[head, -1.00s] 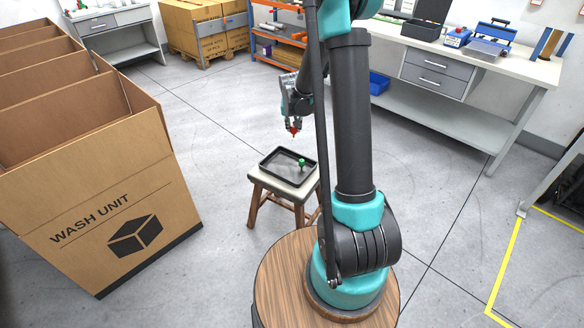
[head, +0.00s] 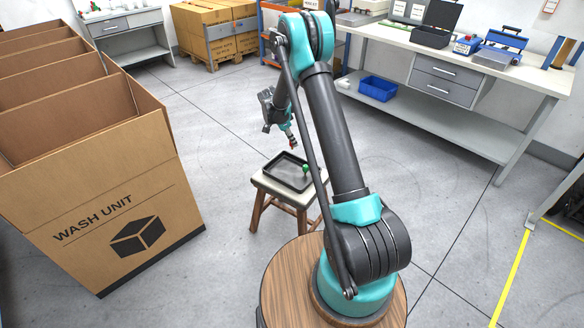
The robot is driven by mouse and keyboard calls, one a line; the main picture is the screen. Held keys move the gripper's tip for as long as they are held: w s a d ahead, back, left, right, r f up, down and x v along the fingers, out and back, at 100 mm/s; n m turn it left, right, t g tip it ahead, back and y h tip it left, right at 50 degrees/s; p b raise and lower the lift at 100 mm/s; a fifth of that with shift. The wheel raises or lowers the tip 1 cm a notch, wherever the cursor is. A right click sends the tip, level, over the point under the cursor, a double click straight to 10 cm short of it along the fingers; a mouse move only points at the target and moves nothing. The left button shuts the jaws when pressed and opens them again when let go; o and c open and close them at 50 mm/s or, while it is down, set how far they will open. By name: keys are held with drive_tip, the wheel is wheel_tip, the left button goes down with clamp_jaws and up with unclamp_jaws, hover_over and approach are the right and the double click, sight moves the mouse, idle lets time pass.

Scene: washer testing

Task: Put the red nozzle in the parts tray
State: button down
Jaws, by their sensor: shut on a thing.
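The red nozzle (head: 293,146) is small in the head view, at the lower end of my gripper (head: 290,139). My gripper is shut on it and holds it tilted, tip down, above the far side of the parts tray (head: 284,173). The tray is a dark, shallow, rectangular tray lying on a small stool. A green part (head: 305,169) stands at the tray's right side. The rest of the tray floor looks bare. The nozzle appears apart from the tray, but the exact gap cannot be told.
The stool (head: 262,186) has a pale seat and wooden legs. A large open carton marked WASH UNIT (head: 110,215) stands at left. A workbench (head: 480,75) with drawers and a blue bin (head: 378,88) is at back right.

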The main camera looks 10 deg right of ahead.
wheel_tip(320, 180, down, 15)
drive_tip(key=shift+r, duration=0.1)
idle(0.4)
drive_tip(key=c, duration=1.3)
unclamp_jaws()
